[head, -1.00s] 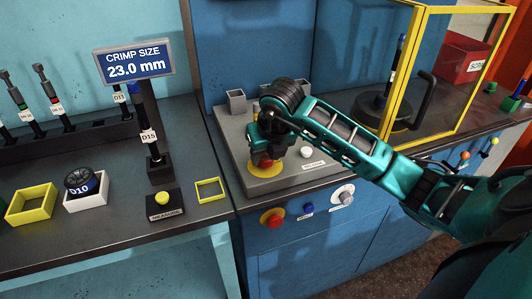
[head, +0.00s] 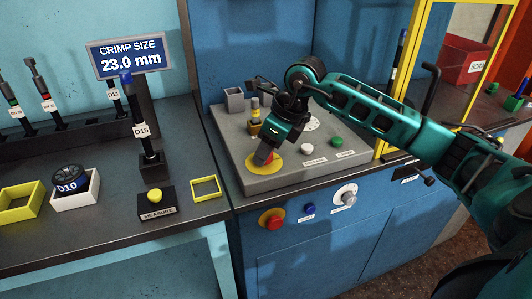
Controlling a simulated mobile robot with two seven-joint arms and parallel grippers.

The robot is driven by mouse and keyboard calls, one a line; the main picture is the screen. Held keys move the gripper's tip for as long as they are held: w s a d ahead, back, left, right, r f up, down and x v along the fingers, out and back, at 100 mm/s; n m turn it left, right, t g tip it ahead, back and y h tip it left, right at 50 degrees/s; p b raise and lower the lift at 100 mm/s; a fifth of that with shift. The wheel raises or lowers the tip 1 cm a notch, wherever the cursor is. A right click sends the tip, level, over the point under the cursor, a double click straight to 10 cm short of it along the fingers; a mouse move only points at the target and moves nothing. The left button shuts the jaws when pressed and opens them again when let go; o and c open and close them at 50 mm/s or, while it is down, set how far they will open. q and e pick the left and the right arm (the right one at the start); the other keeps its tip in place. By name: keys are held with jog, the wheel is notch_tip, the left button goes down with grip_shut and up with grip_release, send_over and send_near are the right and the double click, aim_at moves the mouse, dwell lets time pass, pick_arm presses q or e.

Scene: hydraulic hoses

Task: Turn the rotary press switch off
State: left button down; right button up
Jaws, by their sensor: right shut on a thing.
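A red knob (head: 264,157) on a round yellow plate (head: 254,169) sits at the front left of the grey control box (head: 266,184). It looks like the rotary switch. My right gripper (head: 267,151) reaches down from the right and is shut on the knob, hiding part of it. The knob's exact angle and any markings are hard to make out. My left gripper is not in view.
The box also carries a white button (head: 307,149), a green button (head: 337,141) and a grey square holder (head: 234,99). Below are a red mushroom button (head: 271,218), a blue button (head: 309,208) and a silver knob (head: 346,195). A yellow-framed guard (head: 402,75) stands right.

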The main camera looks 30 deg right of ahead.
jog(key=n+y, duration=0.1)
jog(key=n, duration=0.2)
jog(key=shift+w+d+n+g+b, duration=0.1)
jog(key=shift+n+g+b, duration=0.3)
jog(key=n+g+y, duration=0.1)
jog(key=n, duration=0.2)
jog(key=shift+w+n, duration=0.1)
jog(key=shift+n, duration=0.2)
jog(key=shift+n+g, duration=0.3)
jog(key=shift+n, duration=0.1)
jog(key=shift+n+b, duration=0.3)
jog(key=o, duration=1.1)
jog(key=shift+c, duration=0.2)
jog(key=v, duration=1.3)
jog(key=shift+p, duration=0.35)
jog(key=shift+w, duration=0.1)
